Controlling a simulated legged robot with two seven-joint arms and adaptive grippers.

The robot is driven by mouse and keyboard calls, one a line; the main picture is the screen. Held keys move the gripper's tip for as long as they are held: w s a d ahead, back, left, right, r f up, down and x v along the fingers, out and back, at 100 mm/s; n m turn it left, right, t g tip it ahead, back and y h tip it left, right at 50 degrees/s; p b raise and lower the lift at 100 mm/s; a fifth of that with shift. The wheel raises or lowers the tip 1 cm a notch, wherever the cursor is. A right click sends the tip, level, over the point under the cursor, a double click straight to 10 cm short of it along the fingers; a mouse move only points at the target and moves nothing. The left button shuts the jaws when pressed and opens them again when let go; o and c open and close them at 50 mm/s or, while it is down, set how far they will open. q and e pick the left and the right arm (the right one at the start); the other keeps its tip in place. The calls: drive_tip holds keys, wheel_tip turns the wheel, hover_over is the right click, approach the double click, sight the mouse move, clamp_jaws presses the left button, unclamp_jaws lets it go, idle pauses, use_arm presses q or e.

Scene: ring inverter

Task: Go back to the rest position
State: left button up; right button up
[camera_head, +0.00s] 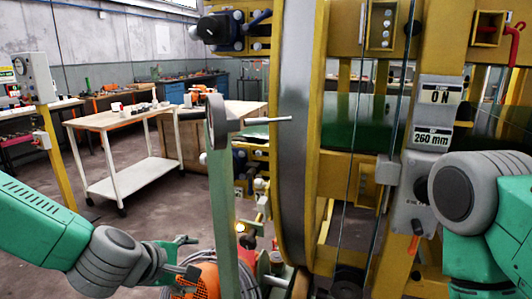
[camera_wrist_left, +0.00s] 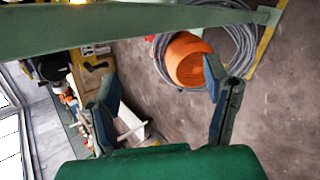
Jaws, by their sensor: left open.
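My left arm comes in from the left in the head view, and its gripper (camera_head: 188,262) is low, left of the green post (camera_head: 222,220). In the left wrist view the two fingers of this gripper (camera_wrist_left: 160,78) are spread wide with nothing between them. Below and behind them is an orange drum-like thing (camera_wrist_left: 188,60) with grey cable (camera_wrist_left: 232,50) coiled around it. My right arm shows at the right edge of the head view, in front of the machine; its gripper is outside the picture.
The large ring (camera_head: 293,120) of the yellow machine stands close by, right of the green post. A control panel (camera_head: 432,130) marked ON and 260 mm is near my right arm. A white-legged cart (camera_head: 150,175) stands behind on the left, with bare floor around it.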

use_arm(q)
drive_tip(key=s+a+f+m+g+y, duration=0.1)
drive_tip(key=s+a+f+m+g, duration=0.1)
drive_tip(key=s+f+m, duration=0.4)
drive_tip(key=s+a+f+m+g, duration=0.1)
drive_tip(key=s+a+f+g, duration=0.1)
drive_tip(key=s+f, duration=0.7)
drive_tip(key=s+a+f+m+g+y, duration=0.1)
drive_tip(key=s+a+f+m, duration=0.3)
drive_tip(key=s, duration=0.4)
drive_tip(key=s+a+f+m+g+y, duration=0.1)
drive_tip(key=s+a+f+m+g, duration=0.2)
drive_tip(key=s, duration=0.5)
drive_tip(key=shift+s+a+f+m+y, duration=0.2)
drive_tip(key=shift+a+f+m+y, duration=0.3)
drive_tip(key=shift+f+m, duration=0.95)
drive_tip(key=shift+w+a+r+m, duration=0.1)
drive_tip(key=shift+a+r+m, duration=0.05)
drive_tip(key=shift+r+m, duration=0.3)
